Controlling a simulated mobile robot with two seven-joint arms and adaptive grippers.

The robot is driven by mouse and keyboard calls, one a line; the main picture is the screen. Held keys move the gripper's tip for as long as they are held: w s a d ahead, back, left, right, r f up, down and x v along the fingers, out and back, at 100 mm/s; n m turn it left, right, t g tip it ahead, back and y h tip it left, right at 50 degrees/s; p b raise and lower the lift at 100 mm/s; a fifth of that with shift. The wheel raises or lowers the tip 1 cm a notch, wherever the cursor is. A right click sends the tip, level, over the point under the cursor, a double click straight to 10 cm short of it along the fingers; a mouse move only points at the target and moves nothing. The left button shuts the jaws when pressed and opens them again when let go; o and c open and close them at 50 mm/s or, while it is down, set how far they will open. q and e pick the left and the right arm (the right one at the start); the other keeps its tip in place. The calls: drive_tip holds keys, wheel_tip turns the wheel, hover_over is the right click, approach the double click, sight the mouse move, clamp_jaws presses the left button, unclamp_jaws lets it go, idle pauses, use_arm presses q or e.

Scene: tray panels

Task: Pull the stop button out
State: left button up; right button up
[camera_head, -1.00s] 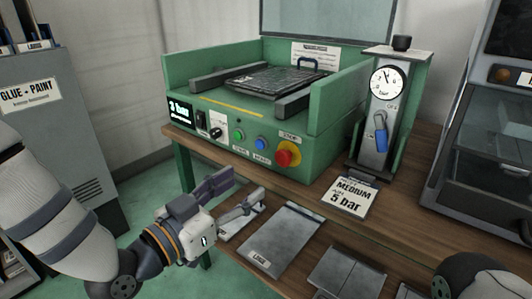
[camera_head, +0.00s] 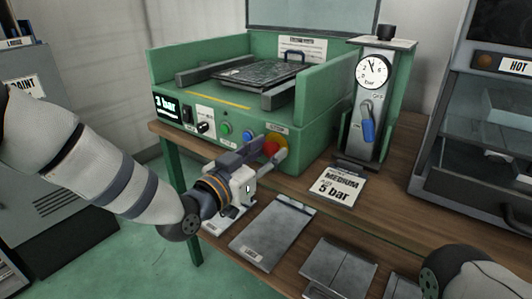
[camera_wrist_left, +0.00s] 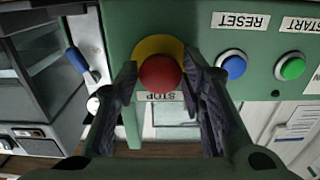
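The red stop button (camera_head: 270,148) sits on a yellow disc at the right end of the green machine's front panel. In the left wrist view the red button (camera_wrist_left: 160,74) lies between the two fingers, with the STOP label beside it. My left gripper (camera_head: 264,150) is at the button, its fingers open on either side of it. My right gripper is not in view; only part of my right arm shows at the lower right of the head view.
The blue button (camera_head: 248,135) and green button (camera_head: 225,128) are left of the stop button. A display (camera_head: 167,106) reads 3 bar. A gauge stand (camera_head: 371,105) with a blue lever (camera_head: 368,130) stands to the right. A card (camera_head: 338,187) reads MEDIUM 5 bar. Flat plates lie below.

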use_arm(q)
drive_tip(key=c, duration=0.5)
drive_tip(key=shift+s+a+r+p, duration=0.3)
drive_tip(key=shift+s+p, duration=0.1)
drive_tip(key=shift+p, duration=0.15)
drive_tip(key=shift+s+a+f, duration=0.1)
drive_tip(key=shift+s+f, duration=0.05)
drive_tip(key=shift+f, duration=0.2)
drive_tip(key=o, duration=1.1)
drive_tip(key=shift+o, duration=0.2)
drive_tip(key=shift+s+a, duration=0.1)
drive_tip(key=v, duration=1.2)
